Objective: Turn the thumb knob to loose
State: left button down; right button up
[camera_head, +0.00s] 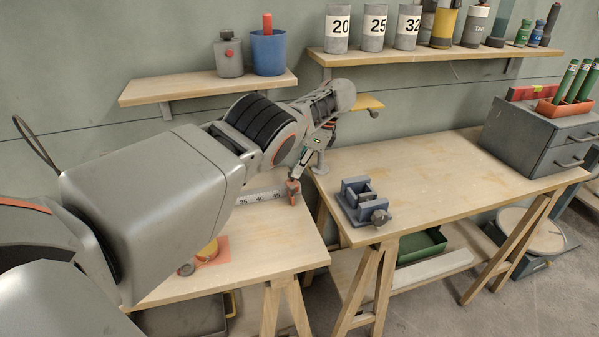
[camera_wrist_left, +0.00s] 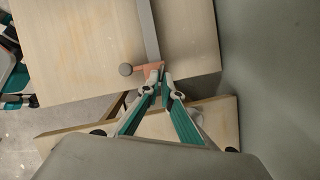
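An orange stop (camera_head: 293,187) sits at the right end of a ruled rail (camera_head: 262,197) on the left bench. My left gripper (camera_head: 295,177) reaches down from above to the stop. In the wrist view its fingertips (camera_wrist_left: 160,76) are close together at the stop's right part, apart from the knob. Whether they grip or touch the stop is unclear. My right gripper is not in view.
A blue vise-like fixture (camera_head: 362,202) with a grey knob stands on the right bench (camera_head: 440,165). A yellow piece on an orange pad (camera_head: 222,248) lies near the left bench's front edge. A wall shelf (camera_head: 205,87) holds a blue cup (camera_head: 268,52). A gap separates the benches.

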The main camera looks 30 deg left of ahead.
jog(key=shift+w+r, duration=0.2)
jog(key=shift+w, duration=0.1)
